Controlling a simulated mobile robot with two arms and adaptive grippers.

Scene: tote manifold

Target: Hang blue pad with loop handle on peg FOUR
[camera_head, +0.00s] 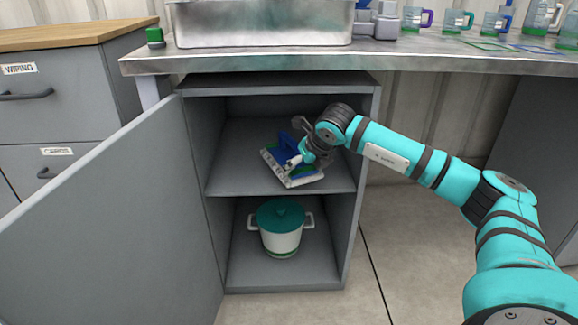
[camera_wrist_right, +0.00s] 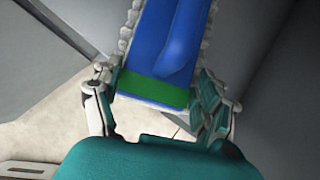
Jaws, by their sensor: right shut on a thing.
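The blue pad (camera_head: 272,162) has a white fringed edge, a green band and a raised blue handle. It is at the front of the upper shelf inside the open cabinet; I cannot tell whether it rests on the shelf or is just above it. My right gripper (camera_head: 297,157) reaches in from the right and is shut on the pad. In the right wrist view the pad (camera_wrist_right: 155,50) lies between the two fingers of the gripper (camera_wrist_right: 157,88). Peg FOUR is not in view. My left gripper is not in view.
The cabinet door (camera_head: 120,215) stands open to the left. A white pot with a green lid (camera_head: 281,222) stands in the lower compartment. The metal counter (camera_head: 440,52) above holds a basin (camera_head: 262,25) and several mugs and bottles. A grey drawer unit (camera_head: 60,100) stands left.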

